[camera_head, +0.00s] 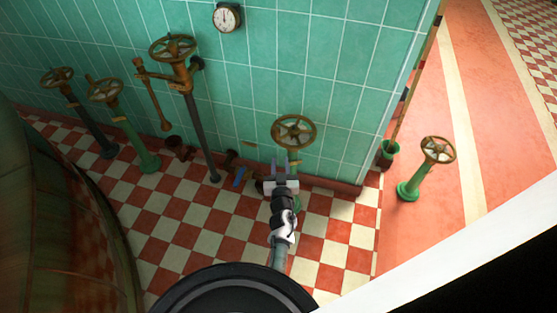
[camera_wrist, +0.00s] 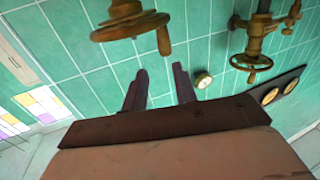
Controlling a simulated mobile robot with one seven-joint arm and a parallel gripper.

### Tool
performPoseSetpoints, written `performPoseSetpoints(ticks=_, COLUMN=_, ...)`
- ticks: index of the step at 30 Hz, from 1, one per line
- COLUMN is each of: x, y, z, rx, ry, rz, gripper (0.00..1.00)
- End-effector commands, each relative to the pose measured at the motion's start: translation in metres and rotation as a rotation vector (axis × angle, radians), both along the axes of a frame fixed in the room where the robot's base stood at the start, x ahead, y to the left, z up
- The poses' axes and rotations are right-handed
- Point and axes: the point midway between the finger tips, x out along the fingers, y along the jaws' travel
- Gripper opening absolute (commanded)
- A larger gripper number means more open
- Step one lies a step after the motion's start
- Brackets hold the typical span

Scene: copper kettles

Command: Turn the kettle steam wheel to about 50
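A bronze, spoked handwheel (camera_head: 293,131) stands against the green tiled wall, on a green pedestal partly hidden by my arm. My gripper (camera_head: 279,161) is just below and left of it in the head view, fingers pointing toward the wall and apart from the wheel. In the wrist view, a bronze wheel with a hanging handle (camera_wrist: 164,40) is at the top, above my open, empty fingers (camera_wrist: 159,82); it is probably the same wheel. I see no label telling which wheel is the kettle steam wheel.
More handwheels stand at left: a tall one (camera_head: 172,47), a green-post one (camera_head: 105,91) and a dark-post one (camera_head: 57,78). Another green-post wheel (camera_head: 438,150) is right, past the wall corner. A round gauge (camera_head: 227,18) is on the wall. A large copper vessel (camera_head: 60,235) fills the left.

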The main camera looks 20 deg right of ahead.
Motion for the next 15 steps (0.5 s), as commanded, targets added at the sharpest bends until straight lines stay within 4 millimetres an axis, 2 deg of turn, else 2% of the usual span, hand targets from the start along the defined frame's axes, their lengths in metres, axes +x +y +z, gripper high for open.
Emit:
performPoseSetpoints(ticks=1, x=0.006, y=0.004, z=-0.007, rx=-0.049, ry=0.025, rz=0.004, gripper=0.22)
performPoseSetpoints(ticks=4, x=0.024, y=0.014, z=-0.020, rx=-0.239, ry=0.130, rz=-0.002, gripper=0.08)
performPoseSetpoints(ticks=6, x=0.039, y=0.023, z=-0.029, rx=-0.430, ry=0.229, rz=-0.011, gripper=0.00)
performPoseSetpoints(ticks=10, x=0.063, y=0.041, z=-0.035, rx=-0.803, ry=0.415, rz=-0.050, gripper=0.00)
performPoseSetpoints(ticks=15, x=0.081, y=0.060, z=-0.027, rx=-1.177, ry=0.603, rz=-0.118, gripper=0.00)
